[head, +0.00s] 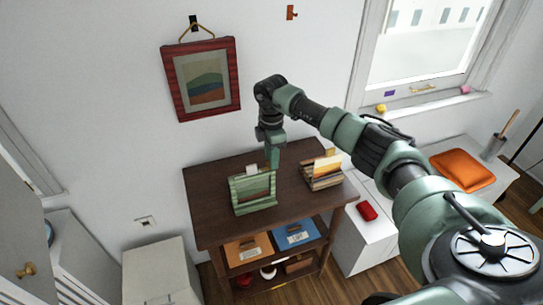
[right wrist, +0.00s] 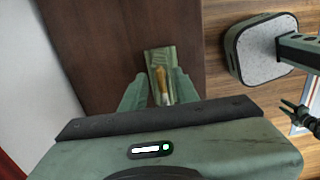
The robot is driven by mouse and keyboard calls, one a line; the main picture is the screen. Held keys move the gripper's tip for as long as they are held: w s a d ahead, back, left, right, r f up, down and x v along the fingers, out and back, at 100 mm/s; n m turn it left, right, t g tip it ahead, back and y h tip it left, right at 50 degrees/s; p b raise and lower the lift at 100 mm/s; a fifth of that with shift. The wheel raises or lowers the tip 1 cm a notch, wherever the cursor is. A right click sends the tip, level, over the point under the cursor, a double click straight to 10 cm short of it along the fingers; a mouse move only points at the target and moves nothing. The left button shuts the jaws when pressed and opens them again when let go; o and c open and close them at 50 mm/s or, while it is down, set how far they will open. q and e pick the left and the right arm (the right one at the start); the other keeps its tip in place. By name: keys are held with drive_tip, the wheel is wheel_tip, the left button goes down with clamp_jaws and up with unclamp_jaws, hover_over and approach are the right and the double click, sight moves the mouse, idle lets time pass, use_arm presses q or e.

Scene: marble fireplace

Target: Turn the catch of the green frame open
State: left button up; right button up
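In the right wrist view I look down on the frame's top edge (right wrist: 160,55). A brass-coloured catch (right wrist: 161,85) shows there, lying lengthwise along the frame. My right gripper (head: 273,166) is just over the frame's upper right part. In its wrist view the gripper (right wrist: 160,91) has its fingers apart, one on each side of the catch; I cannot tell whether they touch it. My left gripper (right wrist: 289,112) shows small at the right of the wrist view, its prongs apart and empty.
A red-framed picture (head: 204,45) hangs on the wall behind. Orange (head: 262,246) and blue (head: 292,237) items lie on the shelf below. A white cabinet (head: 155,272) stands at left.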

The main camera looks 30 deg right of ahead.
clamp_jaws()
drive_tip(key=shift+n, duration=0.4)
drive_tip(key=n+b, duration=0.1)
drive_tip(key=n, duration=0.2)
drive_tip(key=shift+b, duration=0.3)
drive_tip(key=n+b, duration=0.1)
drive_tip(key=n, duration=0.2)
drive_tip(key=shift+n, duration=0.3)
drive_tip(key=n+b, duration=0.2)
drive_tip(key=n, duration=0.3)
drive_tip(key=n+b, duration=0.1)
drive_tip(key=n, duration=0.4)
drive_tip(key=shift+n, duration=0.4)
